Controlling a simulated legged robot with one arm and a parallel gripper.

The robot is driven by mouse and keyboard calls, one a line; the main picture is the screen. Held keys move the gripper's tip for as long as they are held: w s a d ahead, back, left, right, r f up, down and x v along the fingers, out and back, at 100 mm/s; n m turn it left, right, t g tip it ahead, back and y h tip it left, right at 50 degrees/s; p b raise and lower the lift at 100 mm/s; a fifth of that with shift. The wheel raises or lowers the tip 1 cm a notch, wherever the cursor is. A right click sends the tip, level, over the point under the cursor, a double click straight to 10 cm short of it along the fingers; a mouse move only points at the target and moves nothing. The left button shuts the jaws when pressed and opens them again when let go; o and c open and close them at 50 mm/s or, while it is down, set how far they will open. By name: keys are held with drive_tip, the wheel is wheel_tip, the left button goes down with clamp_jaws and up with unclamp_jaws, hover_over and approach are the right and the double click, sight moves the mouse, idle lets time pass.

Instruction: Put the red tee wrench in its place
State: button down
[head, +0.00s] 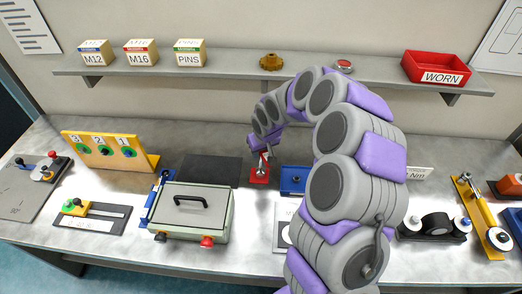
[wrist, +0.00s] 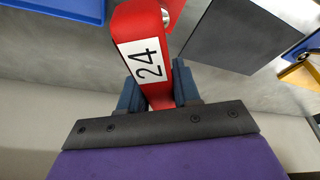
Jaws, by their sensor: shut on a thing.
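The red tee wrench (wrist: 150,50) shows in the wrist view as a red bar with a white "24" label, with a bit of shiny metal at its upper end. My gripper (wrist: 158,95) has its two dark blue fingers on either side of the bar and is shut on it. In the head view the red piece (head: 260,171) is small, just below my gripper (head: 264,154), at the rear middle of the bench. Whether the wrench touches the bench is hard to tell. Its place is not clearly identifiable.
A dark mat (head: 210,170) lies left of the wrench and a blue tray (head: 292,180) right of it. A lidded case (head: 190,212) stands in front. A yellow numbered board (head: 107,150) is at left. A shelf (head: 225,64) with boxes and a red WORN bin (head: 437,67) runs above.

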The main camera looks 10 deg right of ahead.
drive_tip(key=c, duration=0.7)
unclamp_jaws()
drive_tip(key=shift+a, duration=0.15)
drive_tip(key=shift+r, duration=0.15)
wheel_tip(320, 180, up, 7)
drive_tip(key=p, duration=0.3)
drive_tip(key=shift+p, duration=0.4)
drive_tip(key=s+a+r+g, duration=0.1)
drive_tip(key=s+a+r, duration=0.1)
drive_tip(key=s+r, duration=0.6)
drive_tip(key=s+r+g, duration=0.1)
drive_tip(key=s, duration=1)
drive_tip(key=s+d+r+m+g, duration=0.1)
drive_tip(key=s+g, duration=0.1)
drive_tip(key=s, duration=1)
drive_tip(key=s+r+m+g, duration=0.1)
drive_tip(key=s, duration=1)
drive_tip(key=shift+s+d+r+h, duration=0.2)
drive_tip(key=shift+d+r+h, duration=0.1)
drive_tip(key=shift+d+r, duration=0.1)
